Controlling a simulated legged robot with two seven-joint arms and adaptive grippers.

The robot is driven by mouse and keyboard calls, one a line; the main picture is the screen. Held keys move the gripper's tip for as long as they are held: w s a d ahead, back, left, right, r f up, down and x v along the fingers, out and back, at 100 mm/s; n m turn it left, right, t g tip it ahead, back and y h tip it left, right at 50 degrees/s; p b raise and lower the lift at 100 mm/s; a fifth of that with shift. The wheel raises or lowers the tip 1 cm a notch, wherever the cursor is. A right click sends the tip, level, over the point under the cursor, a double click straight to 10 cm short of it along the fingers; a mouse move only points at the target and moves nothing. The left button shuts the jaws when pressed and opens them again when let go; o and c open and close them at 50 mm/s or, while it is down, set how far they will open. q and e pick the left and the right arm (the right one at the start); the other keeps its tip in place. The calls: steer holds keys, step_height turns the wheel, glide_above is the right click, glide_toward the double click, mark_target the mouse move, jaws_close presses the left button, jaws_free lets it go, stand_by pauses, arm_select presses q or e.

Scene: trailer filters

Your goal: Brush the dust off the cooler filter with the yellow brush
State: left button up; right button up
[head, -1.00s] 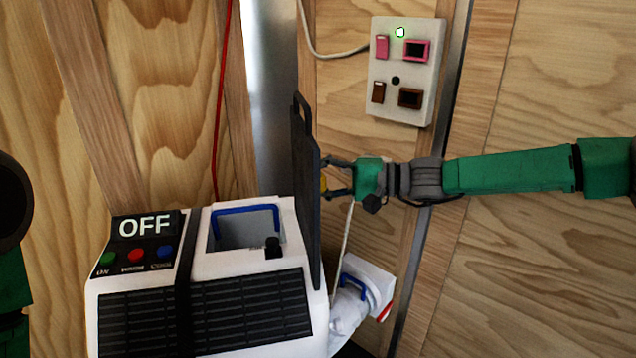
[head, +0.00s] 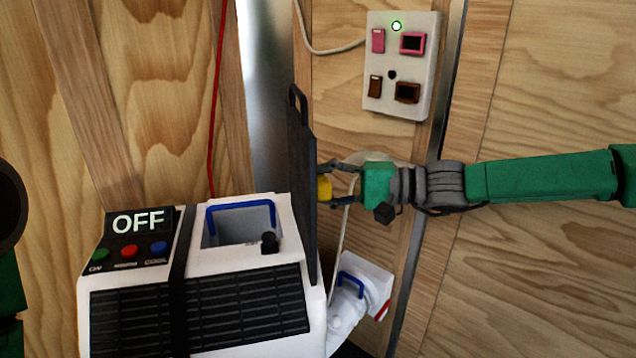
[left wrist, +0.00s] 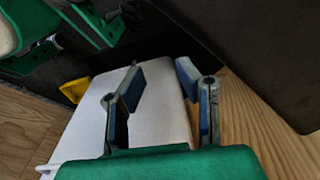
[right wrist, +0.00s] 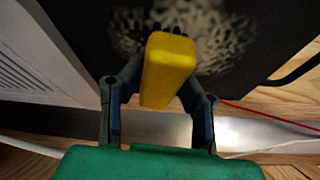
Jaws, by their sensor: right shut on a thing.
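The cooler filter (head: 302,190) is a dark upright panel with a handle on top, standing along the right side of the white cooler (head: 250,338). A pale, speckled dust patch (right wrist: 215,30) shows on its face in the right wrist view. My right gripper (head: 332,185) is shut on the yellow brush (head: 324,188), beside the filter's right face. In the right wrist view the brush (right wrist: 168,70) covers part of the dust, and its dark bristles are mostly hidden; contact is unclear. My left gripper (left wrist: 160,68) is open and empty in the left wrist view.
The cooler's panel (head: 139,222) reads OFF. A switch plate (head: 402,66) is on the wooden wall above my right arm. A white hose fitting with a blue handle (head: 352,284) sits low at right. A red cord (head: 218,100) hangs behind the cooler.

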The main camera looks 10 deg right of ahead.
mark_target(322, 198)
steer(key=shift+s+b, duration=1.1)
steer(key=shift+s, duration=1.25)
